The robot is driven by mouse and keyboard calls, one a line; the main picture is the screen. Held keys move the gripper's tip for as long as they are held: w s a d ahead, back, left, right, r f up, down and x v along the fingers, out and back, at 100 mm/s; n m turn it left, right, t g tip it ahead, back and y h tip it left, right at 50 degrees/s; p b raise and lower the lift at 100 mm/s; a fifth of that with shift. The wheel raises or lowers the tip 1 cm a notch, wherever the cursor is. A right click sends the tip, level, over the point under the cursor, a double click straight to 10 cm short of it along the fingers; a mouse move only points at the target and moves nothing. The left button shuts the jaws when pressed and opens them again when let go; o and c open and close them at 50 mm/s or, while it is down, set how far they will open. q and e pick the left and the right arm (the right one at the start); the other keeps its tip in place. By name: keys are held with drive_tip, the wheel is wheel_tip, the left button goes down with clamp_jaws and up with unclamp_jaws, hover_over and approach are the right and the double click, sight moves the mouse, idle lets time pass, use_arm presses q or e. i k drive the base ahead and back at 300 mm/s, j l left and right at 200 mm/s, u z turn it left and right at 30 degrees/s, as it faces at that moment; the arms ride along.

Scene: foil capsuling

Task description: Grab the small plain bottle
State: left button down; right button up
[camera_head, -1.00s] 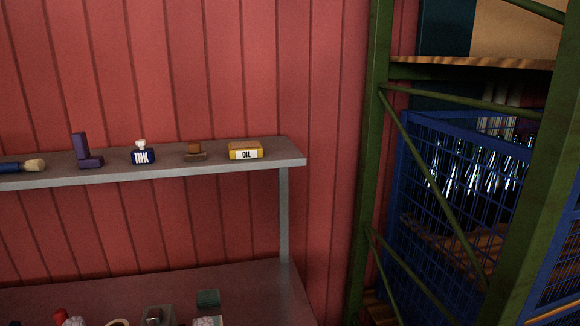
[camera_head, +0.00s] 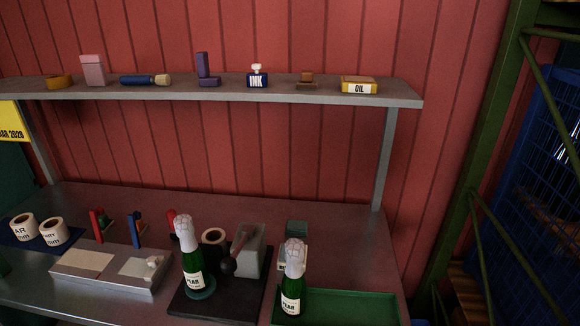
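Two dark green bottles with white foil tops and white labels stand on the workbench (camera_head: 345,240). One bottle (camera_head: 191,262) is upright on a round pad on a black base plate (camera_head: 232,304). The other bottle (camera_head: 292,284) stands upright to its right, by the left end of a green tray (camera_head: 355,308). Both carry labels, and I see no clearly plain bottle. Neither of my grippers is in view.
A grey shelf (camera_head: 220,92) above the bench holds an ink bottle (camera_head: 257,78), an oil tin (camera_head: 359,86) and small tools. A grey lever device (camera_head: 249,248) and label rolls (camera_head: 53,232) stand on the bench. A green rack (camera_head: 490,130) with a blue cage (camera_head: 540,150) stands right.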

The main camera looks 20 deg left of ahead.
sight(194, 265)
drive_tip(key=u, duration=1.3)
